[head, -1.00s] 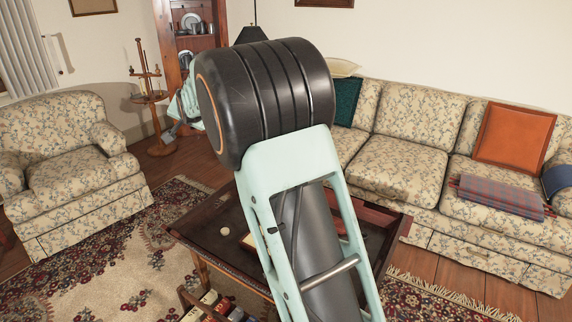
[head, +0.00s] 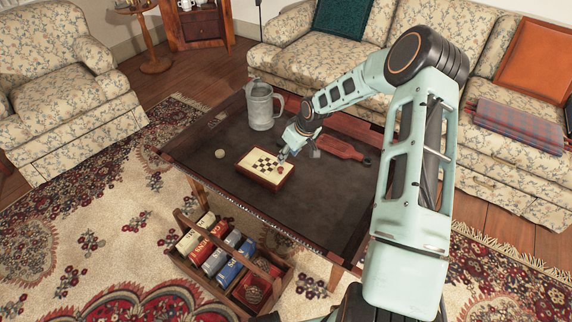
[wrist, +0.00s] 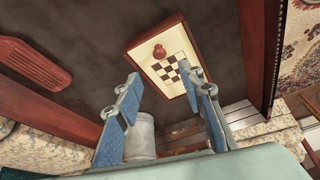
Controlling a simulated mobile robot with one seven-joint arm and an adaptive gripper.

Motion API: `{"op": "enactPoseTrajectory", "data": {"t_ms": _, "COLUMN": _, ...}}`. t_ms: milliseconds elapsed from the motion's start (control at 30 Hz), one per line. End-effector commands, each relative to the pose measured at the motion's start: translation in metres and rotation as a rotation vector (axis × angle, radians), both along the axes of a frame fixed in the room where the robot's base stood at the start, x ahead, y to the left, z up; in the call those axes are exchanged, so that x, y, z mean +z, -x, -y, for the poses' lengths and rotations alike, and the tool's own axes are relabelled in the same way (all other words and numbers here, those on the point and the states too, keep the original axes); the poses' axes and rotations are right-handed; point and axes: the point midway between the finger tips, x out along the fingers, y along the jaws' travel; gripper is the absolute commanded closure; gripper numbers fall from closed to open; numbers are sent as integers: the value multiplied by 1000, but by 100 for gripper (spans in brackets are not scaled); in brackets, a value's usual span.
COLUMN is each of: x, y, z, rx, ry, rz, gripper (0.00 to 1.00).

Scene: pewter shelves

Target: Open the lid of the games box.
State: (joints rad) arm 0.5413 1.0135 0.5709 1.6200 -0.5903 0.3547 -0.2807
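The games box (head: 262,178) is a flat wooden box with a pale checkerboard top, lying on the dark low table (head: 310,205). Its lid looks shut. In the wrist view, the box (wrist: 140,47) shows a small reddish-brown knob (wrist: 158,52) near one edge of its top. My gripper (head: 285,152) is over the table by the box's far right side in the head view. In the wrist view, my gripper (wrist: 167,79) has its two blue-padded fingers spread with nothing between them, pointing toward the box. Contact with the box cannot be told.
A grey pewter jug (head: 262,106) stands behind the box. A reddish wooden board (head: 340,147) lies to the right, and a small round object (head: 220,153) to the left. A divided carrier (head: 232,268) stands on the rug. The table's front is clear.

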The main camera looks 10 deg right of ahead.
Motion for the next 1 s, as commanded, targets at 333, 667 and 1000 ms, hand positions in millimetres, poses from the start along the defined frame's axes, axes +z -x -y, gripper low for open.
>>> {"op": "enactPoseTrajectory", "data": {"t_ms": 333, "x": -63, "y": -22, "z": -13, "rx": -3, "ry": -1, "rz": -1, "gripper": 64}}
{"op": "enactPoseTrajectory", "data": {"t_ms": 667, "x": -88, "y": -32, "z": -18, "rx": -4, "ry": 0, "rz": 1, "gripper": 64}}
{"op": "enactPoseTrajectory", "data": {"t_ms": 1000, "x": -88, "y": -32, "z": -18, "rx": -4, "ry": 0, "rz": 1, "gripper": 73}}
